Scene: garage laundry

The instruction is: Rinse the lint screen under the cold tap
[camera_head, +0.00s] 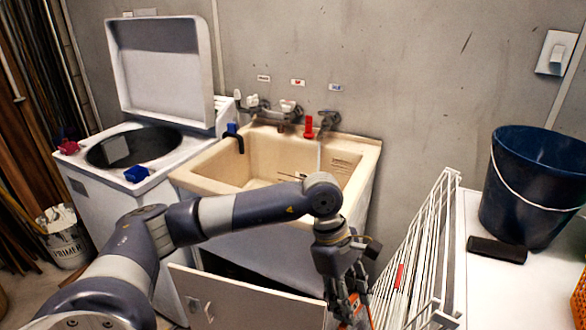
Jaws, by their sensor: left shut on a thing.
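The cream utility sink (365,152) stands against the wall, with its basin open to view. Dark wall taps are above its back edge. The right tap (328,121) is under a label with blue on it, and a red handle (308,126) stands just left of it. My left gripper (350,308) points down in front of the sink, low and beside the white wire rack. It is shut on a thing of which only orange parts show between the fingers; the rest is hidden. I cannot clearly make out the lint screen. My right gripper is out of view.
A top-load washer (78,198) with its lid up stands left of the sink. A cabinet door (245,300) is open below the sink. The white wire rack (420,262) leans at right, beside a white top with a blue bucket (535,185) and black object (497,249).

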